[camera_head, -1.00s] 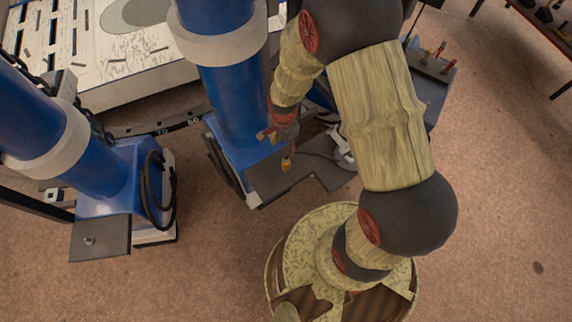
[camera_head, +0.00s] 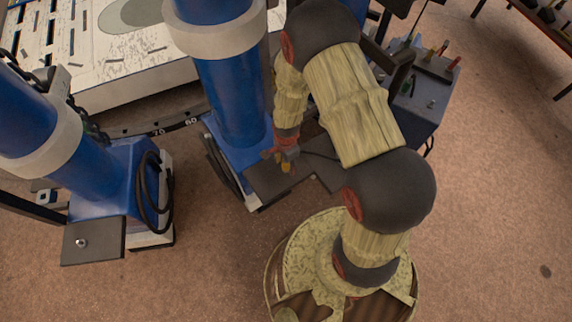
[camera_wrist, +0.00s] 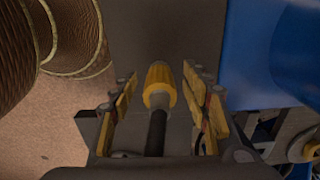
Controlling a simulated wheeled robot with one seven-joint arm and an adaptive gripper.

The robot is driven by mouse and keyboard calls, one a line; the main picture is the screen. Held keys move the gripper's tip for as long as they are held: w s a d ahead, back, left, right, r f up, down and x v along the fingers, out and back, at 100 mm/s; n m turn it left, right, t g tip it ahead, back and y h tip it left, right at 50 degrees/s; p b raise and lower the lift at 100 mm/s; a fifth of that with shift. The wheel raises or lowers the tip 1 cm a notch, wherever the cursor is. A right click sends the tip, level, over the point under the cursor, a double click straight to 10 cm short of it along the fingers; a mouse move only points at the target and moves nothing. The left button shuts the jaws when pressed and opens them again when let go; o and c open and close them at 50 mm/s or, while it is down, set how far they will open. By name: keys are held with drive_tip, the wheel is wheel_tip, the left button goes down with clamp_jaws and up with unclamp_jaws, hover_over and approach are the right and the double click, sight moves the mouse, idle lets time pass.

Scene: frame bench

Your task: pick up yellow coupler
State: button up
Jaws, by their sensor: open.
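The yellow coupler (camera_wrist: 159,80) lies between the open fingers of my gripper (camera_wrist: 158,110) in the wrist view, with a dark shaft or hose running from it toward the palm. A gap shows on both sides of it, so the fingers look apart from it. In the head view my gripper (camera_head: 287,160) points down over a dark plate, and the coupler shows as a small yellow spot (camera_head: 285,168) at the fingertips, partly hidden by them.
The dark grey plate (camera_head: 268,188) juts from the base of a blue column (camera_head: 235,95) close to my gripper. A second blue column (camera_head: 90,165) with a looped black hose stands left. A grey box (camera_head: 415,110) with several coloured handles is at right. Brown floor (camera_head: 490,190) is open at right.

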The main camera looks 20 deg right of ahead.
drive_tip(key=c, duration=0.3)
clamp_jaws()
idle(0.5)
